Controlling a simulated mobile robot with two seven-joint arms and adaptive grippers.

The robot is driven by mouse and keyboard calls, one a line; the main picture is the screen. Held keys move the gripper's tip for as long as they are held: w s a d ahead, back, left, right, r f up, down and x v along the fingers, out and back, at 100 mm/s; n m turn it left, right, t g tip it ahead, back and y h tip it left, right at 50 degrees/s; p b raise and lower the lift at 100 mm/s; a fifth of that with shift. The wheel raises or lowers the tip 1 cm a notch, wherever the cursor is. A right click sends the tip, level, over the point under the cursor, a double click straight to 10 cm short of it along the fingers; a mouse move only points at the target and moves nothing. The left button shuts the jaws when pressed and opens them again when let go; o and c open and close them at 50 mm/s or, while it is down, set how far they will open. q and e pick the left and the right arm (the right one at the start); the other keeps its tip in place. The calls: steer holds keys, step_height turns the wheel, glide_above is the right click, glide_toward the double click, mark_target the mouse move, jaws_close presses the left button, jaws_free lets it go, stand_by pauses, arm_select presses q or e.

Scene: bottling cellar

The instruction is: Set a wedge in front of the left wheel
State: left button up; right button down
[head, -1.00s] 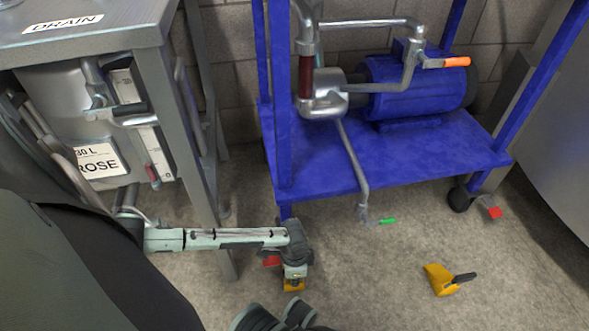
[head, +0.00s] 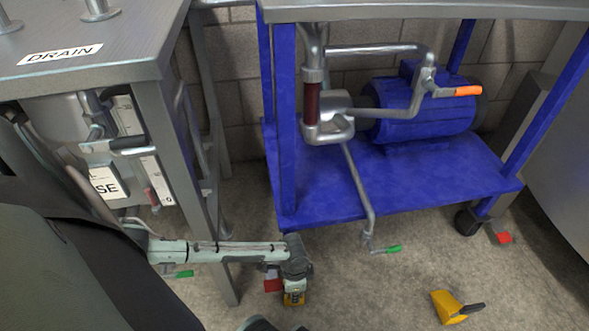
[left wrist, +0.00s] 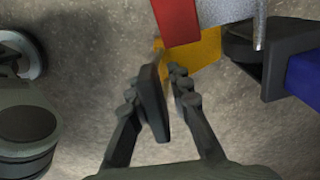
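The left wheel (left wrist: 240,45) of the blue cart (head: 400,185) shows dark in the left wrist view; in the head view my gripper hides it. A yellow wedge (left wrist: 200,58) lies close beside this wheel, low at the floor; I cannot tell whether they touch. A narrow gap shows right of the handle, so a firm hold is unclear. A second yellow wedge (head: 447,307) with a dark handle lies on the floor at right.
A red tab (left wrist: 175,20) hangs by the left wheel, over part of the wedge. The steel DRAIN table (head: 120,55) stands at left, its leg near my arm. A green-handled pipe (head: 393,249) reaches down before the cart.

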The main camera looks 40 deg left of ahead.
arm_select(q)
steer(key=shift+o, duration=1.1)
steer(key=shift+r, duration=0.1)
step_height(320, 180, up, 12)
steer(key=shift+f, duration=0.1)
steer(key=shift+s, duration=0.1)
